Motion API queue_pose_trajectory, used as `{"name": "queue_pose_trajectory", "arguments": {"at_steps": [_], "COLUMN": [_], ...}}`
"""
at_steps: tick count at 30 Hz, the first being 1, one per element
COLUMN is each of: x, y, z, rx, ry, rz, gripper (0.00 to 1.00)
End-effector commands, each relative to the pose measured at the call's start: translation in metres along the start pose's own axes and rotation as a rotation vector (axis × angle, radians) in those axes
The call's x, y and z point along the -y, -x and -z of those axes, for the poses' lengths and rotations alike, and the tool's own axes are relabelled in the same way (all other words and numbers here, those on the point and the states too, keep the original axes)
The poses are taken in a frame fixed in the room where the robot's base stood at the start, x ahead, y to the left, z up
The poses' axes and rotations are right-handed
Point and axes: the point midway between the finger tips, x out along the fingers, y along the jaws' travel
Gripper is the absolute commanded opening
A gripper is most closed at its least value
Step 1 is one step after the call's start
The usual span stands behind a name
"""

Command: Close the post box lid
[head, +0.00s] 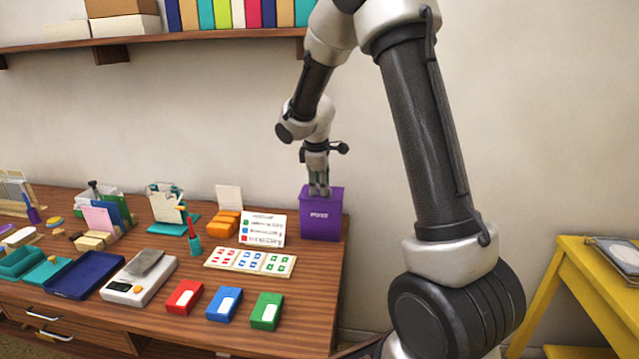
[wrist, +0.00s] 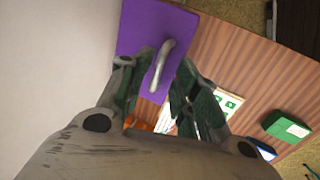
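The purple post box (head: 321,220) stands at the right end of the wooden desk, with white lettering on its front. My gripper (head: 319,192) points down at the top of the box, over its lid. In the wrist view the purple lid (wrist: 135,35) carries a grey curved handle (wrist: 161,68). My gripper (wrist: 167,60) is open there, with a fingertip on each side of the handle. I cannot tell if the fingers touch it. No raised lid shows in the head view; the lid looks flat or nearly so, partly hidden behind the fingers.
Red (head: 184,298), blue (head: 223,304) and green (head: 266,311) inkpads line the front. A shelf (head: 150,40) runs above; a yellow stand (head: 585,265) is at right.

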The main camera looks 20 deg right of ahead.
Motion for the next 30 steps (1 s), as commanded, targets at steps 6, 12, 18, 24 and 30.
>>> {"name": "queue_pose_trajectory", "arguments": {"at_steps": [6, 12, 18, 24, 30], "x": [-0.001, -0.001, -0.001, 0.0, 0.0], "y": [0.017, 0.062, 0.101, 0.119, 0.12], "z": [0.001, 0.001, 0.001, 0.001, 0.0], "rx": [-0.002, -0.004, -0.003, -0.001, 0.0], "ry": [-0.002, 0.0, 0.0, 0.0, 0.0], "rz": [-0.004, -0.005, -0.003, -0.001, 0.0], "gripper": [0.3, 0.3, 0.3, 0.3, 0.3]}}
